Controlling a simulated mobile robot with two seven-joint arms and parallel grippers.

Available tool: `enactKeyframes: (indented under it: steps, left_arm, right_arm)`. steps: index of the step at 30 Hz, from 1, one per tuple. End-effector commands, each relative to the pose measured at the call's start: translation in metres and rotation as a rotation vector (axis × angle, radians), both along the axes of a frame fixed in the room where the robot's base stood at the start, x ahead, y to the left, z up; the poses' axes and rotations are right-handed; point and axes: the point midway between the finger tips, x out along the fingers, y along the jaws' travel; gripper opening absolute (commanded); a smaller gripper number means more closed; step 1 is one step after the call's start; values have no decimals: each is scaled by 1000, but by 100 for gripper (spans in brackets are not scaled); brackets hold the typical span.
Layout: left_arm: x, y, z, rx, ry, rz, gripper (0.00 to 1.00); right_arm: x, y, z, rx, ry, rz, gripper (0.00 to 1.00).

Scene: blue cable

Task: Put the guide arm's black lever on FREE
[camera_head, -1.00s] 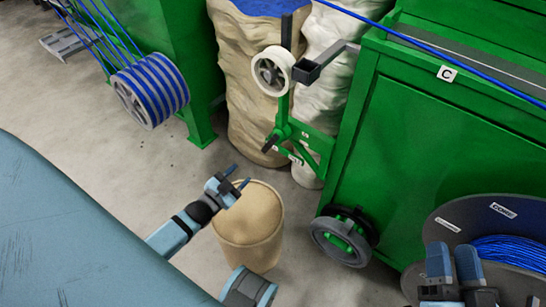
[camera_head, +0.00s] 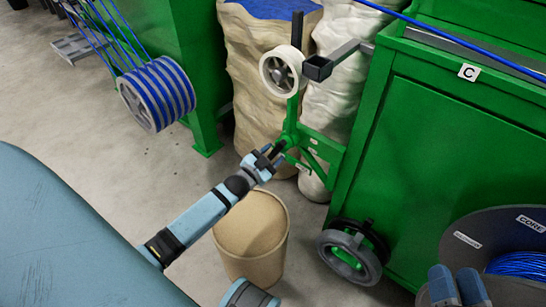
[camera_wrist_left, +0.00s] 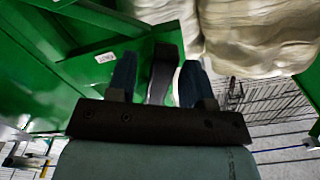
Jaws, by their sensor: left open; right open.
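The green guide arm (camera_head: 291,118) stands at the green machine's left side and carries a white pulley wheel (camera_head: 282,71). Its black lever (camera_head: 279,148) sticks out at the pivot, pointing down and left. My left gripper (camera_head: 268,157) is at the lever's end. In the left wrist view the dark lever (camera_wrist_left: 163,72) lies between the two open blue fingers (camera_wrist_left: 155,80), closer to the right one; I cannot tell if they touch. The FREE mark cannot be read. My right gripper (camera_head: 458,286) is open and empty at the lower right, away from the lever.
A tan-topped barrel (camera_head: 250,225) stands below my left wrist. Large wrapped sacks (camera_head: 262,75) stand behind the guide arm. The green cabinet (camera_head: 440,150) and a blue cable reel (camera_head: 475,245) are to the right. Another blue cable reel (camera_head: 158,95) is at the left.

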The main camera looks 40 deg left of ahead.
Motion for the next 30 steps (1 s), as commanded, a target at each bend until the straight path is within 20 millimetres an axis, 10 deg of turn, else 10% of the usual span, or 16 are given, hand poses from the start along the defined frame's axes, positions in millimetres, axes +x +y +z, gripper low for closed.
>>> enactKeyframes:
  steps: [10,17,30]
  left_arm:
    - [5,0,1,0,0,0,47]
    - [4,0,0,0,0,0,0]
    - [4,-3,1,-65,7,1,0]
  right_arm:
    - [0,0,-2,-3,6,2,43]
    - [0,0,-2,-3,5,2,43]
    - [1,-1,14,9,-24,-6,43]
